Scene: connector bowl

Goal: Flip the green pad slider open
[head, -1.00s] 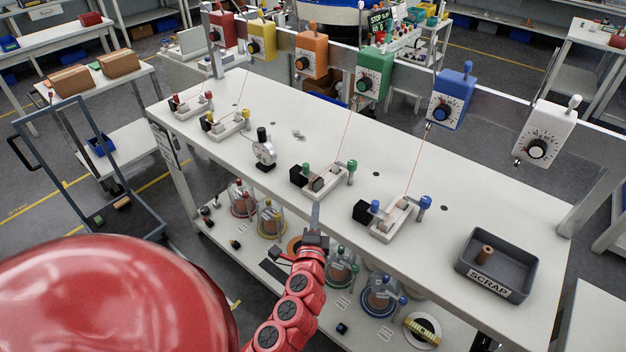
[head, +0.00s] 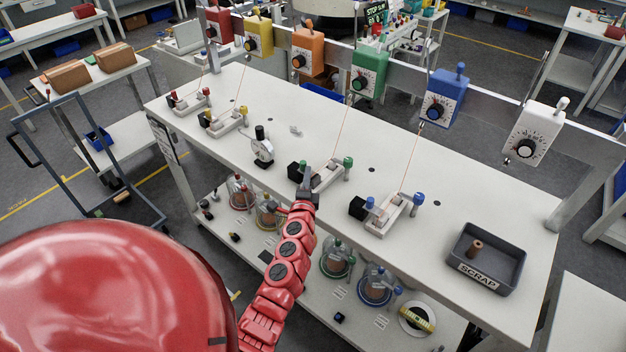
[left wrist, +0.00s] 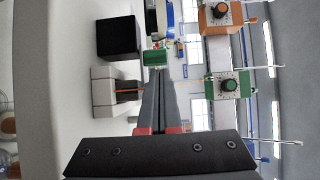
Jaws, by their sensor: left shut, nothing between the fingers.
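The green pad station is a white fixture (head: 328,176) on the bench, with a black block (head: 295,172) at its left and a green-capped post (head: 348,164) at its right. My left gripper (head: 307,174) is shut and empty at the left end of this fixture, and hides part of it. In the left wrist view, the shut fingers (left wrist: 160,84) point at a green knob (left wrist: 155,58), close to it; I cannot tell whether they touch. The white fixture (left wrist: 103,92) and black block (left wrist: 118,38) are beside the fingers. My right gripper is out of view.
A grey scrap tray (head: 487,260) is at the bench's right end. The green dial box (head: 368,75) hangs on the rail behind, with a thin line down to the station.

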